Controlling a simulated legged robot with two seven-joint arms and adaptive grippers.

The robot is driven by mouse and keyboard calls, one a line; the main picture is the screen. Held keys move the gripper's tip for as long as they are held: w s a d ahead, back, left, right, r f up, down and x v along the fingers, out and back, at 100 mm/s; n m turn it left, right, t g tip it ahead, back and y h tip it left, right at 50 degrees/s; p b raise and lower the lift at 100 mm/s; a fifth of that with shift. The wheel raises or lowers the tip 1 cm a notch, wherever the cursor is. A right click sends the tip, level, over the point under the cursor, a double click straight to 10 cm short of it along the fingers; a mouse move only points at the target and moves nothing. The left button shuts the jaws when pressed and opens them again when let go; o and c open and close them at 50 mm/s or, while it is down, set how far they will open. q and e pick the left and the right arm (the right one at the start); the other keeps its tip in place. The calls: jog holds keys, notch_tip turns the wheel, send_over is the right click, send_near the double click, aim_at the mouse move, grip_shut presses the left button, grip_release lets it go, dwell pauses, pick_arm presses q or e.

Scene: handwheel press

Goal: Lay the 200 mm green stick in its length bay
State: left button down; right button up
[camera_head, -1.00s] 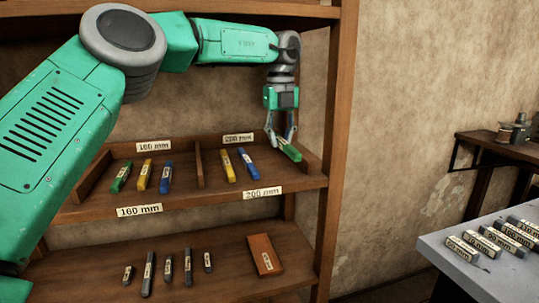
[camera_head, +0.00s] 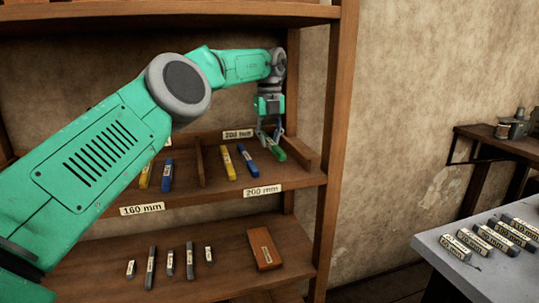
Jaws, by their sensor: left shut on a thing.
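The green stick (camera_head: 276,150) is in the right-hand bay of the shelf tray, the bay marked 200 mm (camera_head: 262,190). It lies to the right of a blue stick (camera_head: 248,161) and a yellow stick (camera_head: 228,163). My left gripper (camera_head: 269,139) is shut on the green stick from above, at or just over the bay floor; I cannot tell whether the stick touches it. My left arm hides part of the 160 mm bay, where a yellow and a blue stick (camera_head: 167,175) show. My right gripper is not in view.
A wooden divider (camera_head: 199,163) parts the two bays. The lower shelf holds several grey sticks (camera_head: 150,268) and a brown block (camera_head: 264,249). The shelf's right post (camera_head: 334,140) stands close to the bay. A grey table (camera_head: 445,255) with labelled bars is at right.

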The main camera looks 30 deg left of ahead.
aim_at(268, 157)
pick_arm(q)
jog(key=f+b, duration=0.1)
jog(key=f, duration=0.2)
jog(key=shift+a+f+b, duration=0.2)
jog(key=shift+f+b, duration=0.1)
jog(key=shift+b, duration=0.05)
jog(key=c, duration=1.5)
grip_release()
jog(key=shift+o, duration=0.2)
notch_tip(268, 157, up, 8)
jog(key=p, duration=0.5)
jog(key=shift+w+f, duration=0.1)
jog(key=shift+f, duration=0.05)
jog(key=shift+f, duration=0.1)
